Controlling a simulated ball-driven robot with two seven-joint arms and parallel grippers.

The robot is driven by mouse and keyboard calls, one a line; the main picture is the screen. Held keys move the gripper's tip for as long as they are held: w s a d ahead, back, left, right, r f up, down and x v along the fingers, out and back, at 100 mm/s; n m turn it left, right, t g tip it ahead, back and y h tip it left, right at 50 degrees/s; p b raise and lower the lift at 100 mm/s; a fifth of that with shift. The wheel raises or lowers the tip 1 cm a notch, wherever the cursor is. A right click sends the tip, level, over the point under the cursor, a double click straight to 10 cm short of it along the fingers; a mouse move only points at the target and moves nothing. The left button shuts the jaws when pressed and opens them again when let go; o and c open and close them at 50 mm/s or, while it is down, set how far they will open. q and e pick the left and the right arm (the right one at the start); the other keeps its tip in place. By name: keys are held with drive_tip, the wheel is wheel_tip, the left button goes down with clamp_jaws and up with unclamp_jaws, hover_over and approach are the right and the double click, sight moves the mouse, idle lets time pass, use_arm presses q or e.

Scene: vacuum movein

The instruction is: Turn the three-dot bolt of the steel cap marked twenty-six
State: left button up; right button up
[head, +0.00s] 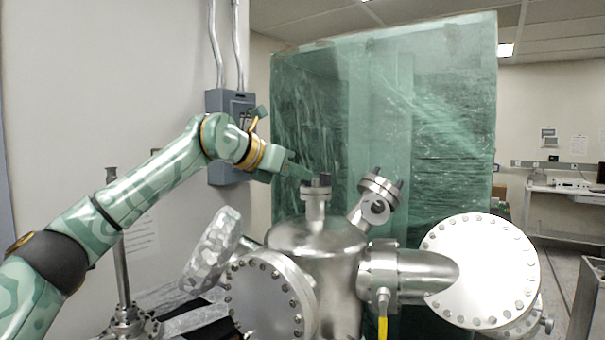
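A steel vacuum chamber (320,238) stands in the middle, with several flanged ports. A small upright port (315,205) on its top carries dark bolts (319,180). A tilted port (376,198) to its right also has dark bolts. Large round bolted caps face me at the lower left (262,300) and at the right (482,270). I cannot read a number or dots on any cap. My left gripper (302,173) reaches in from the left, its tip close beside the upright port's bolts. Contact and finger opening are too small to tell. My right gripper is out of view.
A foil-wrapped part (212,248) sticks up left of the chamber. A yellow handle (382,326) hangs below the right-hand pipe (425,275). A large crate in green film (430,110) stands behind. A grey electrical box (222,105) is on the wall.

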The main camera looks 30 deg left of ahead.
use_arm(q)
drive_tip(key=shift+x, duration=1.1)
clamp_jaws()
drive_tip(key=n+y+b, duration=0.1)
drive_tip(key=n+t+y+b, duration=0.1)
drive_tip(key=n+y+b, duration=0.1)
drive_tip(key=shift+s+d+f+y, duration=0.1)
drive_tip(key=shift+d+f+y, duration=0.1)
drive_tip(key=shift+d+y, duration=0.15)
drive_tip(key=shift+r+n+y+b, duration=0.25)
drive_tip(key=shift+n+y+b, duration=0.15)
drive_tip(key=shift+n+y, duration=0.6)
unclamp_jaws()
